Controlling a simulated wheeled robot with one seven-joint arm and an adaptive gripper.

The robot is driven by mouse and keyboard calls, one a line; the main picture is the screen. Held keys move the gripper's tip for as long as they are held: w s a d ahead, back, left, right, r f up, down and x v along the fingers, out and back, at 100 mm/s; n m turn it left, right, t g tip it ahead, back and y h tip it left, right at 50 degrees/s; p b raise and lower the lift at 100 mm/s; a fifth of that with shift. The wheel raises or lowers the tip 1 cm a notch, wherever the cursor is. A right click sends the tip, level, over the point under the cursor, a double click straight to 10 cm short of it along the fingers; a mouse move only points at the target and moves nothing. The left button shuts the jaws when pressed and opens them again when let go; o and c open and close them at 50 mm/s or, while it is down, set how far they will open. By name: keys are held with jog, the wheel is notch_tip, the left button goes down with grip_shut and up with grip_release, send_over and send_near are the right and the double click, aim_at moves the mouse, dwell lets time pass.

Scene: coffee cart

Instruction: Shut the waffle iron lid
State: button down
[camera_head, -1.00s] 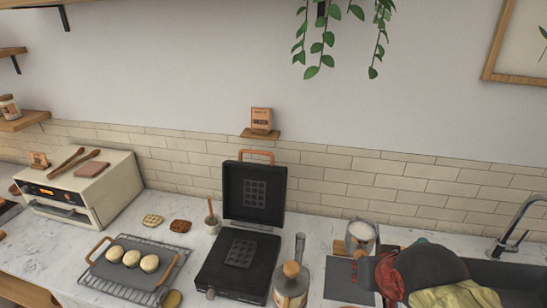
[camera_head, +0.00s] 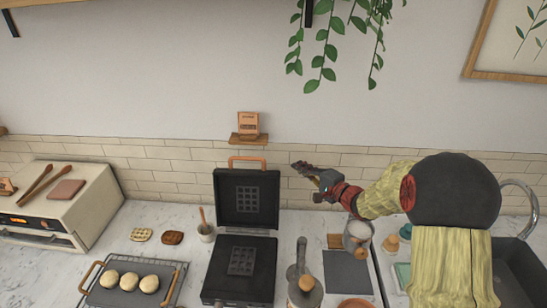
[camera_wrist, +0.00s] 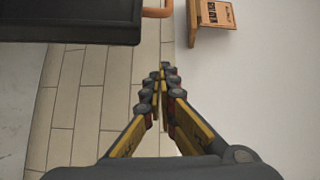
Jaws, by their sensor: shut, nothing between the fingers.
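The black waffle iron stands open on the marble counter. Its lid (camera_head: 247,197) is raised upright, with an orange handle (camera_head: 247,159) along its top edge. Its base (camera_head: 240,268) lies flat in front, with a waffle grid plate. My gripper (camera_head: 302,167) is shut and empty, to the right of the lid at about the height of its top, not touching it. In the wrist view my gripper (camera_wrist: 162,76) has its fingers together. The dark lid (camera_wrist: 70,18) and part of the orange handle (camera_wrist: 158,10) show at upper left there.
A small wall shelf (camera_head: 249,139) with a box (camera_head: 248,122) is above the lid. A tray (camera_head: 122,296) with buns and a toaster oven (camera_head: 68,205) are further left.

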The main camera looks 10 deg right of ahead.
aim_at(274, 171)
jog(key=w+a+b, duration=0.1)
jog(key=w+a, duration=0.4)
jog(key=a, duration=0.3)
jog(key=shift+a+f, duration=0.15)
jog(key=shift+f, duration=0.15)
jog(key=shift+w, duration=0.1)
dwell(0.4)
jog(key=shift+s+a+r+t+y+b, duration=0.1)
jog(key=shift+s+r+t+y+b, duration=0.1)
jog(key=shift+s+b, duration=0.35)
jog(key=shift+s+a+r+t+y+b, duration=0.1)
jog(key=shift+s+r+y+b, duration=0.15)
jog(key=shift+s, duration=0.4)
jog(key=s+a+n+t+y+b, duration=0.2)
jog(key=s+n+b, duration=0.4)
jog(key=s+b, duration=0.6)
jog(key=s+a+y, duration=0.1)
jog(key=s+y, duration=0.1)
jog(key=s, duration=0.1)
jog(key=shift+s+t, duration=0.2)
jog(key=shift+t, duration=0.2)
jog(key=shift+r, duration=0.1)
